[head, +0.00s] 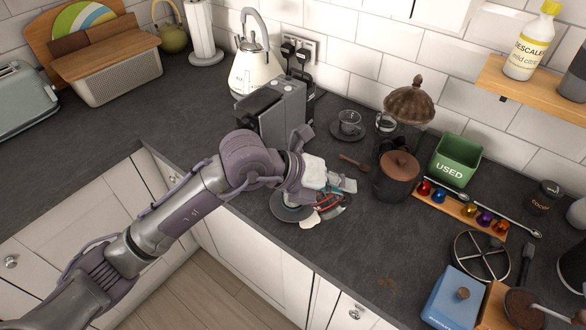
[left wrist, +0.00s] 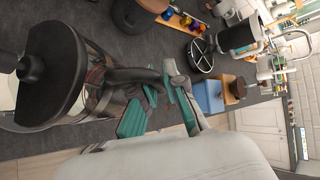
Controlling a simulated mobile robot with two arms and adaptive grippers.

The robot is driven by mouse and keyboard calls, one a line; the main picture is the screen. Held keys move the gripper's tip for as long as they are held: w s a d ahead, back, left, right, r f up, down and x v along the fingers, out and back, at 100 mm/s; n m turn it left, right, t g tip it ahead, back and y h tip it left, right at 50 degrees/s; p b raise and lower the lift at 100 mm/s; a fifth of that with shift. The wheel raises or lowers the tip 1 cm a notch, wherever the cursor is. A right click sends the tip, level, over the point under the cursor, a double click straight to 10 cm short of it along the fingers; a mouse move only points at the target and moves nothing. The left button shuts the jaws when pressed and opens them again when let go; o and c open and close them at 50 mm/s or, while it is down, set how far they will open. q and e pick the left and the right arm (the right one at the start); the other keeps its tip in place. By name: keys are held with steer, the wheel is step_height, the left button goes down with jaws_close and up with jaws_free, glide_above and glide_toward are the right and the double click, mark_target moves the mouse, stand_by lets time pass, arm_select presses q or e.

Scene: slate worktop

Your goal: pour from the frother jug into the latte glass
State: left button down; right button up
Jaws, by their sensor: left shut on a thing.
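My left gripper (head: 340,185) is over the worktop near its front edge. In the left wrist view, its teal-padded fingers (left wrist: 158,108) are shut around the dark handle of the frother jug (left wrist: 58,65). The jug's broad dark lid fills the left side of that view. I cannot identify the latte glass for certain. A clear glass (head: 385,122) stands behind the dark canister, and a clear cup (head: 350,122) sits on a saucer. My right gripper is out of view.
The brown-lidded canister (head: 396,180) stands right of the gripper. The coffee machine (head: 272,115) stands behind my arm. A pod rack (head: 455,208), green box (head: 456,158) and blue box (head: 455,297) are on the right. A white patch (head: 310,220) lies below the gripper.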

arm_select(q)
steer(key=s+d+f+m+t+y+b, duration=0.1)
steer(key=f+b, duration=0.2)
steer(key=s+d+f+m+t+y+b, duration=0.1)
steer(key=f+y+b, duration=0.1)
steer(key=f+b, duration=0.1)
steer(key=s+d+f+m+t+y+b, duration=0.1)
steer(key=f+y+b, duration=0.1)
steer(key=f+b, duration=0.1)
steer(key=shift+d+f+t+b, duration=0.25)
steer(key=shift+d+t+b, duration=0.05)
steer(key=shift+t, duration=0.1)
steer(key=shift+s+d+f+m+t+y+b, duration=0.15)
steer(key=shift+f+m+t+y+b, duration=0.35)
steer(key=shift+b, duration=0.4)
steer(key=shift+r, duration=0.1)
